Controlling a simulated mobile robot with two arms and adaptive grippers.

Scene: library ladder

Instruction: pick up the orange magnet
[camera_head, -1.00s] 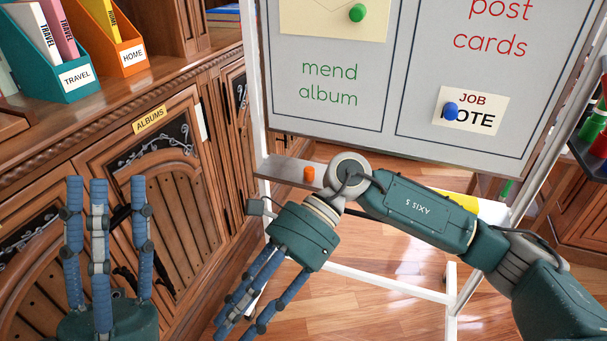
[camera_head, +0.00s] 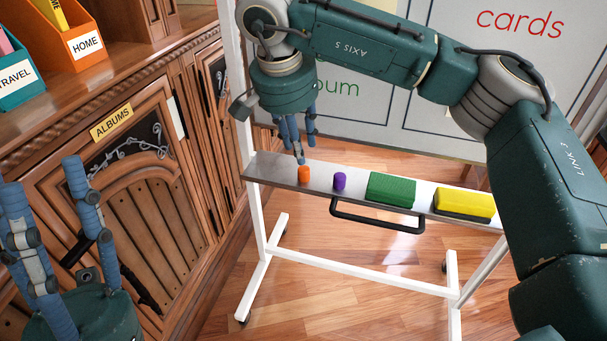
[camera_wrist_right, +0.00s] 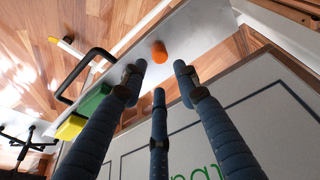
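The orange magnet (camera_head: 303,174) is a small cylinder standing near the left end of the whiteboard's grey tray (camera_head: 270,172). My right gripper (camera_head: 301,150) points down just above and behind the magnet, with its blue fingers spread. In the right wrist view the orange magnet (camera_wrist_right: 159,52) lies just beyond the open fingertips (camera_wrist_right: 158,80), apart from them, with nothing between the fingers. My left gripper (camera_head: 55,185) is at the left edge, pointing up, with its fingers spread and empty.
A purple magnet (camera_head: 339,181), a green eraser (camera_head: 391,190) and a yellow eraser (camera_head: 464,204) sit along the tray. A black handle (camera_head: 378,222) juts out in front. The whiteboard (camera_head: 400,110) rises behind; a wooden cabinet (camera_head: 150,215) stands at left.

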